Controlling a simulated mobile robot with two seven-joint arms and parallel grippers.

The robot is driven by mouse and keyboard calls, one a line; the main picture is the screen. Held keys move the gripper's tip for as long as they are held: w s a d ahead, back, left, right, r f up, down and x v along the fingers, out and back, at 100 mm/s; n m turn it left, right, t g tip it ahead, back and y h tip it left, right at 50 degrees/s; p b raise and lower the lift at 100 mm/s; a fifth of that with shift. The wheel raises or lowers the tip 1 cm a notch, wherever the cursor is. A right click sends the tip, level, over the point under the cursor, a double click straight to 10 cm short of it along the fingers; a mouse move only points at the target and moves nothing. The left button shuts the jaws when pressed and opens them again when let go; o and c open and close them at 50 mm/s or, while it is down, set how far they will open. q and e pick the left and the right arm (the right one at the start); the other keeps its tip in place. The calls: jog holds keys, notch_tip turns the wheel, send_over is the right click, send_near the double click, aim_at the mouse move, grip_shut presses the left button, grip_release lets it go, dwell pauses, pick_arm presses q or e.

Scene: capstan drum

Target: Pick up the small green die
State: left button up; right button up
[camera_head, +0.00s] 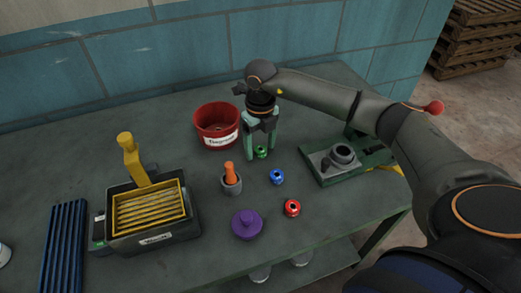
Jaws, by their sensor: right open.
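The small green die (261,153) sits on the grey table beside the red bucket. My right gripper (261,157) points down over it, with one finger on each side of the die. The fingers are open, and I cannot tell whether either touches the die. The gripper's body and fingers hide part of the space around it. My left gripper is not in view.
A blue die (277,177) and a red die (292,208) lie nearby. A mortar with an orange pestle (231,182), a purple lidded pot (246,224), a red bucket (217,125), a yellow-grated box (150,212) and a green-based fixture (345,162) stand around.

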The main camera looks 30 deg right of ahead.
jog(key=shift+c, duration=0.4)
grip_shut()
